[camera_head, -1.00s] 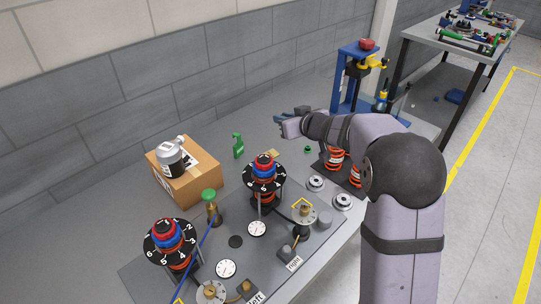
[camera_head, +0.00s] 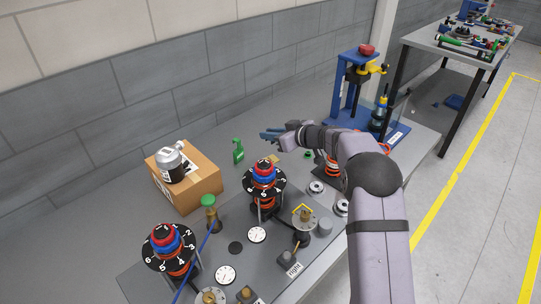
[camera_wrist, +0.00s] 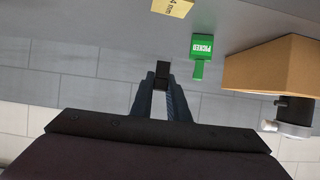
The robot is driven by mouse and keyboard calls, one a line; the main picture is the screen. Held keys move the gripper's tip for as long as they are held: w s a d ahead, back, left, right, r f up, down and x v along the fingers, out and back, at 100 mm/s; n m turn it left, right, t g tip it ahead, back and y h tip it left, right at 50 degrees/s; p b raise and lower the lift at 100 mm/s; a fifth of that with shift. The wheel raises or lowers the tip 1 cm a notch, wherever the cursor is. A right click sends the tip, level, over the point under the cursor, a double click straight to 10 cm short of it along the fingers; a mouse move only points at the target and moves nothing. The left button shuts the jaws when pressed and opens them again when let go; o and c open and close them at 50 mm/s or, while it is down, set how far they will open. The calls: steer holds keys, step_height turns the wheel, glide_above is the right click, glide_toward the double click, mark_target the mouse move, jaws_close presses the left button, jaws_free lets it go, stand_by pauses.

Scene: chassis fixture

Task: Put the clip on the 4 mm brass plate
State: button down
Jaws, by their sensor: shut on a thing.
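My gripper (camera_head: 266,134) is above the table, behind the right-hand dial stack. In the wrist view its two blue-grey fingers (camera_wrist: 162,88) are shut on a small black piece, the clip (camera_wrist: 162,70), held at the fingertips. The clip cannot be made out in the head view. A yellow brass plate marked "4 mm" (camera_wrist: 172,5) is cut off by the top edge of the wrist view. In the head view a small brass-coloured piece (camera_head: 272,158) lies on the table behind the right-hand dial stack, below my gripper. The clip is apart from the plate.
A green marker reading "PICKED" (camera_wrist: 202,46) stands beside the plate; it is also in the head view (camera_head: 238,151). The numbered dial stack (camera_head: 264,178) rises nearby. A blue press (camera_head: 350,90) stands behind.

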mark_target(271, 160)
steer(key=shift+f, duration=3.85)
steer(key=shift+f, duration=0.15)
steer(key=c, duration=1.7)
jaws_free()
steer(key=shift+r, duration=0.2)
steer(key=b+v, duration=0.1)
steer(key=v, duration=1.1)
